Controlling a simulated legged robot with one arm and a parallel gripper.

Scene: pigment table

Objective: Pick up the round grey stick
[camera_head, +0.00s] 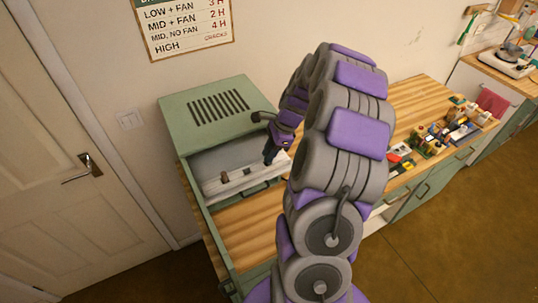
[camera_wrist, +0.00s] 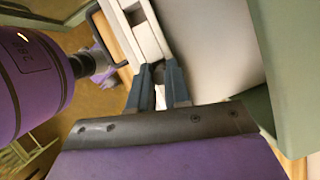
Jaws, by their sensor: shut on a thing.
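My gripper (camera_wrist: 159,68) has its two dark blue-grey fingers close together around a small pale grey piece (camera_wrist: 159,75), which I take to be the round grey stick; most of it is hidden between the fingers. In the head view my gripper (camera_head: 270,156) points down at the right part of a long white holder (camera_head: 208,188) in the open front of a green cabinet. Two short dark grey pieces (camera_head: 222,177) (camera_head: 247,171) show on the holder, left of my gripper. The wrist view shows the white holder (camera_wrist: 158,40) with grey recesses just beyond the fingertips.
The green vented cabinet (camera_head: 205,110) stands on the wooden worktop (camera_head: 245,218), its roof and side walls close around my gripper. Small bottles and coloured items (camera_head: 445,135) crowd the right worktop. A door (camera_head: 70,130) is at the left.

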